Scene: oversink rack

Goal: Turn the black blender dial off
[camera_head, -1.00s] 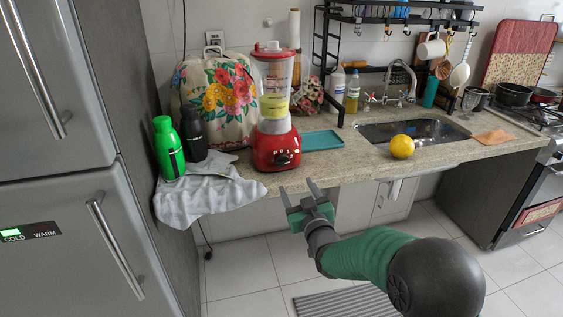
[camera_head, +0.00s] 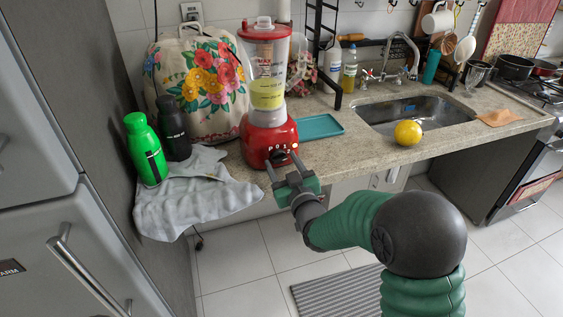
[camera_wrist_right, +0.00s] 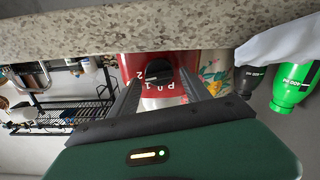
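The red blender (camera_head: 256,139) stands on the counter, with yellow liquid in its clear jar (camera_head: 266,92). Its black dial (camera_wrist_right: 158,73) is on the front of the red base, near the white markings. In the right wrist view, which looks upside down, the red base (camera_wrist_right: 128,66) is straight ahead. My right gripper (camera_head: 280,161) is open and empty. Its two fingers reach toward the base, one on each side of the dial in the picture. I cannot tell whether they touch it. In the head view the fingers partly cover the dial. My left gripper is not in view.
A green bottle (camera_head: 146,152) and a dark bottle (camera_head: 173,130) stand on a grey cloth (camera_head: 205,190) left of the blender. A floral bag (camera_head: 190,55) is behind. A teal tray (camera_head: 320,126) and a yellow fruit (camera_head: 408,133) lie to the right. The counter edge is below the dial.

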